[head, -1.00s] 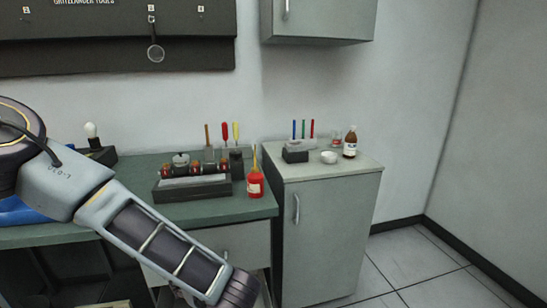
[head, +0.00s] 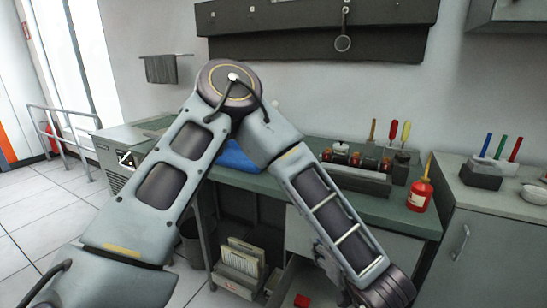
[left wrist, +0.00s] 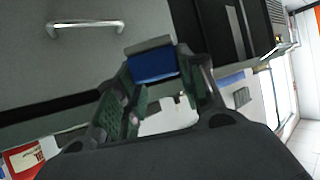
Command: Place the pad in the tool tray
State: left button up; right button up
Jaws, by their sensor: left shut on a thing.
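My left gripper (left wrist: 155,84) is shut on a blue pad (left wrist: 152,66) with a grey edge, held between the fingertips in the left wrist view. In the head view my left arm bends down to the right, and its forearm largely hides the gripper. I cannot make out the pad there. A dark grey tool tray (head: 362,182) stands on the green workbench (head: 408,212), with several small items at its back. My right gripper is not in view.
A red bottle (head: 420,194) stands right of the tray, near the bench edge. A grey cabinet (head: 490,240) adjoins the bench on the right. A box of papers (head: 240,265) sits below. A red item (head: 301,300) lies low beside my forearm.

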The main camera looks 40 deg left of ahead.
aim_at(240, 155)
jog(key=j+z, duration=0.1)
jog(key=j, duration=0.35)
jog(key=k+j, duration=0.15)
jog(key=j, duration=0.3)
jog(key=j+z, duration=0.15)
jog(key=j, duration=0.3)
jog(key=k+j+z, duration=0.1)
jog(key=j, duration=0.35)
jog(key=k+j, duration=0.15)
jog(key=j, duration=0.25)
jog(key=k+j+z, duration=0.15)
jog(key=j, duration=0.3)
jog(key=k+j+z, duration=0.1)
jog(key=j, duration=0.3)
jog(key=k+j, duration=0.15)
jog(key=j, duration=0.3)
jog(key=z, duration=0.05)
